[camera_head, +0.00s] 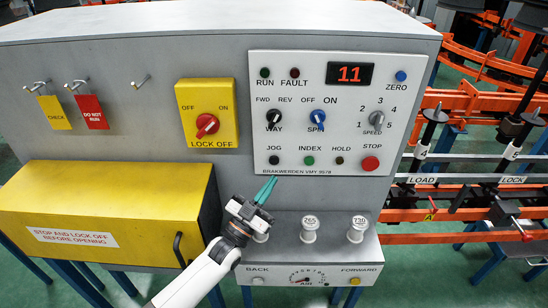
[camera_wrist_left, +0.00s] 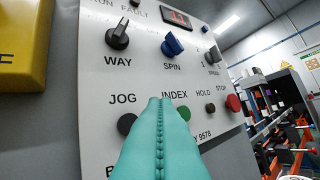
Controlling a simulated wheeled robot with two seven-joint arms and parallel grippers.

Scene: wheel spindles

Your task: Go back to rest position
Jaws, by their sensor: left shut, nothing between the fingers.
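My left gripper (camera_head: 266,189) is shut and empty, its teal fingers together just below the lower edge of the white control panel (camera_head: 345,140), under the JOG button (camera_head: 273,160). In the left wrist view the shut fingers (camera_wrist_left: 160,135) fill the lower middle, in front of the panel between the JOG button (camera_wrist_left: 127,124) and the green INDEX button (camera_wrist_left: 184,113). I cannot tell whether they touch anything. The display (camera_head: 350,74) reads 11. My right gripper is not in view.
A red lock-off switch (camera_head: 207,125) sits on a yellow plate at left. A yellow box (camera_head: 100,205) juts out below it. White capped posts (camera_head: 309,230) stand on a ledge near my left gripper. Orange racks (camera_head: 440,215) with black spindles are at right.

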